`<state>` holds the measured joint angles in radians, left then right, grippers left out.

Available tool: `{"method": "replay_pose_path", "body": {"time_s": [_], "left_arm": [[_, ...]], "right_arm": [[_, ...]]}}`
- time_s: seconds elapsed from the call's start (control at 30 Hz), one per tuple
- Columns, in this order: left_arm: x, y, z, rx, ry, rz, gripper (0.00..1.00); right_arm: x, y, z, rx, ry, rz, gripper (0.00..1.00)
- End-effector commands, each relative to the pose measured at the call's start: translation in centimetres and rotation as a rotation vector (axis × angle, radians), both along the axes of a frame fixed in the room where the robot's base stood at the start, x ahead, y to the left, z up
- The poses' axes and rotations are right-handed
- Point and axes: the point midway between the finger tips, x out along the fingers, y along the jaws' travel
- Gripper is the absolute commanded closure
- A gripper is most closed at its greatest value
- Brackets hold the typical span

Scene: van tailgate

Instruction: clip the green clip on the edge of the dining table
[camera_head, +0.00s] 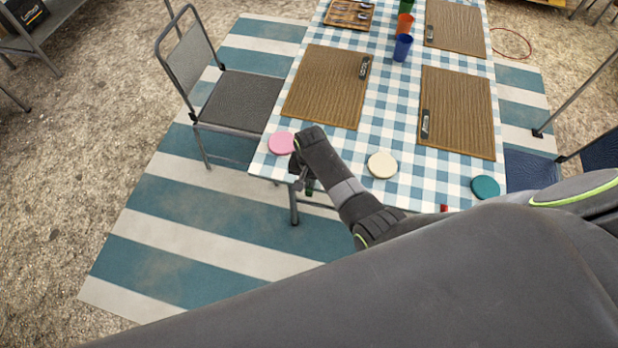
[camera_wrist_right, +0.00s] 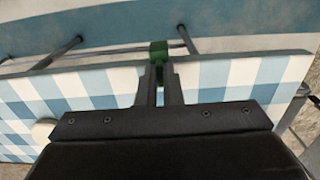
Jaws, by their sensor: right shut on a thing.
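The dining table (camera_head: 395,100) has a blue and white checked top. Its edge also shows in the right wrist view (camera_wrist_right: 95,72). My right gripper (camera_head: 300,183) is at the near left edge of the table, close to the pink disc. In the right wrist view its fingers (camera_wrist_right: 159,72) are shut on the green clip (camera_wrist_right: 159,50), which sits at the table's edge line. A small bit of green shows below the gripper in the head view. I cannot tell whether the clip's jaws are around the edge. My left gripper is not in view.
A pink disc (camera_head: 281,143), a cream disc (camera_head: 382,164) and a teal disc (camera_head: 485,187) lie along the near edge. Brown placemats (camera_head: 327,88), cups (camera_head: 403,47) and a tray (camera_head: 349,13) are farther back. A folding chair (camera_head: 235,100) stands left of the table.

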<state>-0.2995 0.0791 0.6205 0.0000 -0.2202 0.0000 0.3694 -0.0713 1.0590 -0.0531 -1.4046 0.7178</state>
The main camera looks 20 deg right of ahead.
Motion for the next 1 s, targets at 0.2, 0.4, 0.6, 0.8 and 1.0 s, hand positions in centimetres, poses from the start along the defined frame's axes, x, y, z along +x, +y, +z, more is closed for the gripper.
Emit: {"method": "replay_pose_path", "body": {"time_s": [0.2,0.4,0.6,0.8,1.0], "left_arm": [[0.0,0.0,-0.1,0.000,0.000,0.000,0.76],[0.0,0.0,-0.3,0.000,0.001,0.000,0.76],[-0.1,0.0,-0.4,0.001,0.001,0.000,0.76],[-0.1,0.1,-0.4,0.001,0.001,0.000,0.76],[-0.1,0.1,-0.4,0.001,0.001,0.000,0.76]], "right_arm": [[0.3,-0.2,0.0,-0.001,-0.001,0.000,1.00],[0.8,-0.5,-0.1,-0.001,0.000,0.001,1.00],[1.1,-0.7,0.0,0.000,0.000,0.000,1.00],[1.1,-0.7,0.0,0.000,0.000,0.000,1.00],[1.1,-0.7,0.0,0.000,0.000,0.000,0.91]]}}
